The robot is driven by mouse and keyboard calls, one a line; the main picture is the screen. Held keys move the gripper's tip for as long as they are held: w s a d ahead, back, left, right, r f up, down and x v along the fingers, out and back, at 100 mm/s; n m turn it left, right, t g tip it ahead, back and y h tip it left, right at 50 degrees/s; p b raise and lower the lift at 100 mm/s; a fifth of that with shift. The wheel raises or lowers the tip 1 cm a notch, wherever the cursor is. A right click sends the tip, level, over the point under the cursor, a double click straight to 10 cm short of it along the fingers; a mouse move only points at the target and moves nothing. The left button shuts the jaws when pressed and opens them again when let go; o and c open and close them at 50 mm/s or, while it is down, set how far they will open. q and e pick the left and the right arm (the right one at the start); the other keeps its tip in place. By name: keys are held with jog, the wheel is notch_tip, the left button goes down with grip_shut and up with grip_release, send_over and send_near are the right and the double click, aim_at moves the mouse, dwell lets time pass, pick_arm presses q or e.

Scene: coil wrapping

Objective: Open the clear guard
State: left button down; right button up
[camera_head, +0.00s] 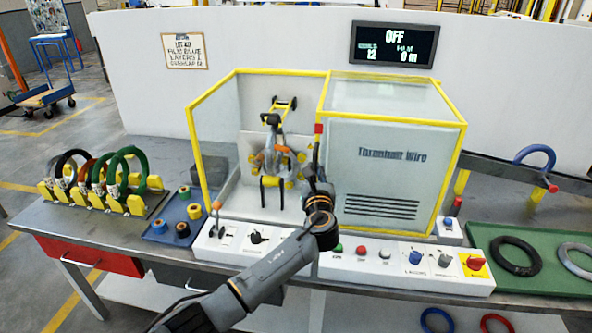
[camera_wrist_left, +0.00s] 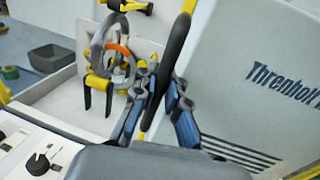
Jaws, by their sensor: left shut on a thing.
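The wrapping machine has a yellow-framed bay on the left, with a see-through side panel (camera_head: 212,120), and a grey cabinet (camera_head: 385,165) marked "Threnholt Wire" on the right. My left gripper (camera_head: 317,172) is at the seam between bay and cabinet. In the left wrist view my left gripper (camera_wrist_left: 160,85) is shut on an upright, slightly tilted black handle (camera_wrist_left: 176,45). I cannot tell clearly whether a clear front pane covers the bay. The grey ring-shaped wrapping head (camera_head: 276,150) stands inside the bay. My right gripper is not in view.
A control panel (camera_head: 345,262) with knobs and buttons runs along the front, below my left arm. Coils on a yellow rack (camera_head: 135,205) and a blue tray (camera_head: 160,232) stand at the left. A green tray (camera_head: 487,240) with coils lies at the right. The display (camera_head: 394,45) reads OFF.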

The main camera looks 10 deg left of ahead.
pick_arm(q)
jog(key=shift+d+f, duration=0.4)
jog(key=shift+d, duration=0.25)
jog(key=c, duration=1.4)
grip_release()
jog(key=shift+s+r, duration=0.1)
jog(key=v, duration=1.2)
jog(key=shift+a+r, duration=0.1)
jog(key=shift+r, duration=0.15)
